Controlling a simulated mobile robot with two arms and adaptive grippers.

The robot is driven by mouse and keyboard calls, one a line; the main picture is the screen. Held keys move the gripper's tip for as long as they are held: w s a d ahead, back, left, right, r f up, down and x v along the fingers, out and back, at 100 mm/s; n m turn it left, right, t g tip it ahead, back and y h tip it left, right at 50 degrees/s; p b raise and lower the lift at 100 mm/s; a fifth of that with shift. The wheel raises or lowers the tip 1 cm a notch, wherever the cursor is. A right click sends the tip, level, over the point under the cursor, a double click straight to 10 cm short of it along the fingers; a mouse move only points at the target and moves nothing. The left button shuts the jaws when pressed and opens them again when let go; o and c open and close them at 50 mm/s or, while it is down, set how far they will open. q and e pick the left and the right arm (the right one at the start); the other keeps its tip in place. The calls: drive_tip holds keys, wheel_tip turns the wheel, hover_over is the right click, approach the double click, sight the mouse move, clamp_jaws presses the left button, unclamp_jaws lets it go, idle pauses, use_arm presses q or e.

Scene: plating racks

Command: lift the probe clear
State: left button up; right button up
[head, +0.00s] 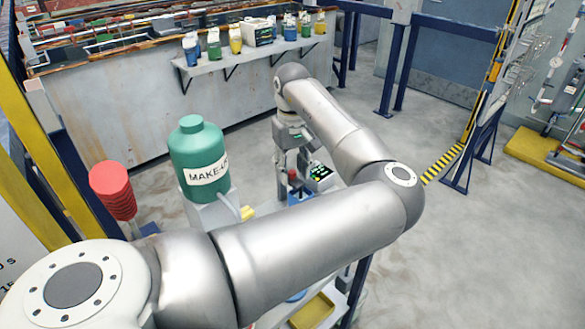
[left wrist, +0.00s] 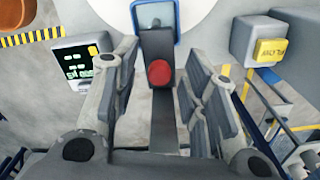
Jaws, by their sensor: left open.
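My left gripper (head: 292,168) points down over a small cart, with its fingers apart. In the left wrist view, my left gripper (left wrist: 160,92) has one finger on each side of a dark bar-like piece with a red round end (left wrist: 159,74). This piece may be the probe, but I cannot be sure. A gap shows on both sides of it, and no finger visibly touches it. In the head view a small red tip (head: 292,174) shows between the fingers. The lower part of the piece is hidden. My right gripper is not in view.
A meter with green digits (head: 320,173) stands close by the gripper. A green MAKE-UP bottle (head: 199,155) and red stacked discs (head: 112,190) stand to the left. A wall shelf (head: 250,55) with several bottles is behind.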

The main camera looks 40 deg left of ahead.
use_arm(q)
drive_tip(key=shift+f, duration=0.3)
drive_tip(key=shift+c, duration=0.7)
clamp_jaws()
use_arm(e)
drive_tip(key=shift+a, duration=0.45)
